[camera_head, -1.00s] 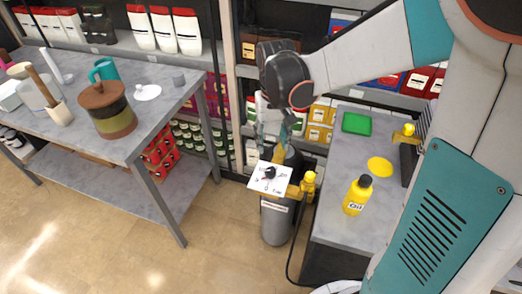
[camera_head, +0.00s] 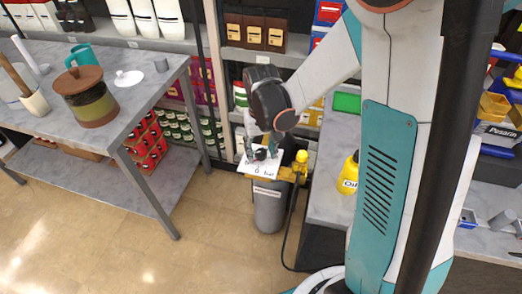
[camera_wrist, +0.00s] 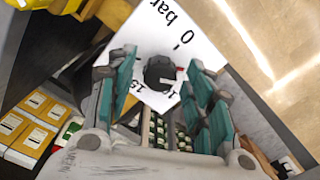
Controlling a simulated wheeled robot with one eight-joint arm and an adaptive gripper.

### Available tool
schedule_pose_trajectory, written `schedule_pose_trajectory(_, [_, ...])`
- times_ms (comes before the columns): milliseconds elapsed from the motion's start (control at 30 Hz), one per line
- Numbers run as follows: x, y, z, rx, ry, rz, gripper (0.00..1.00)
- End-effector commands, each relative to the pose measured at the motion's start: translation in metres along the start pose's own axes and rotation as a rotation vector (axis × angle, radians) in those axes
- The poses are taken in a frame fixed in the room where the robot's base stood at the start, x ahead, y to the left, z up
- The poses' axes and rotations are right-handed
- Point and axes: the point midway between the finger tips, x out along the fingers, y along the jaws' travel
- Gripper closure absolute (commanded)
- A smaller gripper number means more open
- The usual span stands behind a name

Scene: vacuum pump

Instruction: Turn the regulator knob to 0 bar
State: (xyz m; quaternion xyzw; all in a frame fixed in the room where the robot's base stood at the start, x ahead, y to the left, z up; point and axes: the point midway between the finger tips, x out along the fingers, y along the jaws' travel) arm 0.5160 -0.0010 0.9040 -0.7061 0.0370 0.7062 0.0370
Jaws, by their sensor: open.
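The black regulator knob (camera_wrist: 160,73) sits on a white dial plate (camera_wrist: 205,27) marked "0 bar" and "15" in the wrist view. My gripper (camera_wrist: 161,68) is open, with teal fingers on either side of the knob and gaps visible between. In the head view my gripper (camera_head: 261,145) is at the dial plate (camera_head: 266,168), partly hiding the knob. The plate is on a yellow fitting (camera_head: 286,174) on top of a grey cylinder (camera_head: 270,206).
A grey table (camera_head: 147,104) with pots stands to the left. A grey bench (camera_head: 330,199) with a yellow oil bottle (camera_head: 348,176) stands close to the right. A black hose (camera_head: 286,235) runs down beside the cylinder. Shelves are behind; the floor in front is clear.

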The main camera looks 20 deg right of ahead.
Motion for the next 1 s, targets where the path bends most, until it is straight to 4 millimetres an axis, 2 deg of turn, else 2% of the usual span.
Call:
schedule_pose_trajectory(167, [-0.0003,0.0000,0.0000,0.000,0.000,0.000,0.52])
schedule_pose_trajectory(367, [-0.0004,0.0000,0.0000,0.000,0.000,0.000,0.97])
schedule_pose_trajectory(733, [-0.0003,0.0000,0.0001,-0.032,0.000,0.000,0.97])
schedule_pose_trajectory(1000, [-0.0002,0.0000,0.0001,-0.184,0.000,0.000,0.97])
